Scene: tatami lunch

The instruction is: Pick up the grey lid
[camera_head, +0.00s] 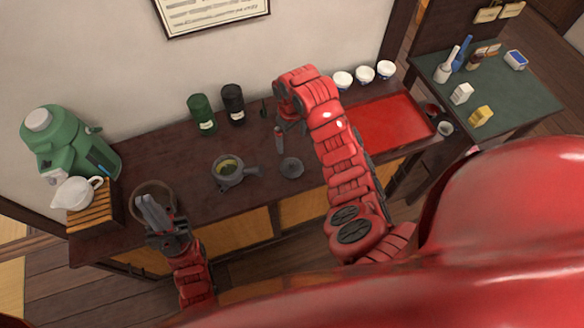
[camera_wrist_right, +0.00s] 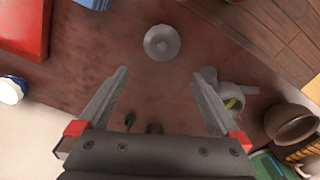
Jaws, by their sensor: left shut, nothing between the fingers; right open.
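The grey lid (camera_head: 292,167) is a small round disc with a knob, lying on the dark wooden counter right of the grey side-handled teapot (camera_head: 230,171). In the right wrist view the lid (camera_wrist_right: 162,42) lies beyond the fingertips, roughly centred between them and apart from them. My right gripper (camera_head: 280,142) is open and empty above the counter, behind the lid; its fingers spread wide in the wrist view (camera_wrist_right: 160,73).
A red tray (camera_head: 392,125) lies to the right, with white cups (camera_head: 364,74) behind it. Green (camera_head: 202,115) and black (camera_head: 233,104) canisters stand at the back. A green jug (camera_head: 65,142) and a white pitcher (camera_head: 75,193) are left. Bare counter surrounds the lid.

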